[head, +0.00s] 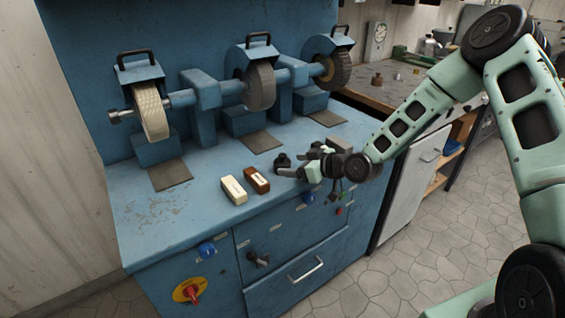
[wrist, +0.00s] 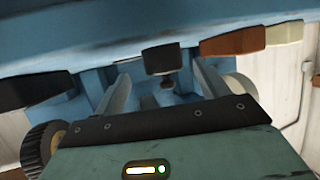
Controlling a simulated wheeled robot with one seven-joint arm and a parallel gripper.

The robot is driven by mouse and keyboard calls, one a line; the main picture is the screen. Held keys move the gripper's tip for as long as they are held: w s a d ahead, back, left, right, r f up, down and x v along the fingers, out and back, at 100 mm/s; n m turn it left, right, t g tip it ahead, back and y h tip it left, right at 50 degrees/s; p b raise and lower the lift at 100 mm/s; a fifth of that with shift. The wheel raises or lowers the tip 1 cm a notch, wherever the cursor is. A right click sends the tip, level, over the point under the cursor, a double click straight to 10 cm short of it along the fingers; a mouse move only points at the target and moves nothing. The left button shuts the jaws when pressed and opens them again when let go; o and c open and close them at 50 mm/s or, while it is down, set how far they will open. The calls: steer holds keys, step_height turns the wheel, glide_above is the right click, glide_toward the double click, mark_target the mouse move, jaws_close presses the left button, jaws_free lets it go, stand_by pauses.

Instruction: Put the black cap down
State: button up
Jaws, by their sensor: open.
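The black cap (head: 283,161) is a small dark piece with a narrower knob, on the blue bench top near the front right. In the wrist view the black cap (wrist: 161,59) shows between the two fingers, with a gap on either side. That view is upside down, and the cap's broad end appears to rest on the bench surface. My gripper (head: 297,162) reaches in low from the right, its fingers open around the cap. The open fingers also show in the wrist view (wrist: 162,82).
A cream block (head: 234,190) and a brown block (head: 257,180) lie just left of the cap. Grinding wheels (head: 261,86) stand along the back, with dark plates (head: 259,141) in front. The bench top (head: 205,215) is clear at front left.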

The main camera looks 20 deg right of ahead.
mark_target(289, 164)
steer(key=x, duration=0.2)
steer(key=p+x, duration=0.1)
steer(key=shift+w+a, duration=0.15)
steer(key=shift+a, duration=0.3)
steer(key=shift+w+a+f, duration=0.2)
steer(key=shift+w+f, duration=0.05)
steer(key=shift+w, duration=0.15)
steer(key=c, duration=1.1)
steer(key=shift+c, duration=0.2)
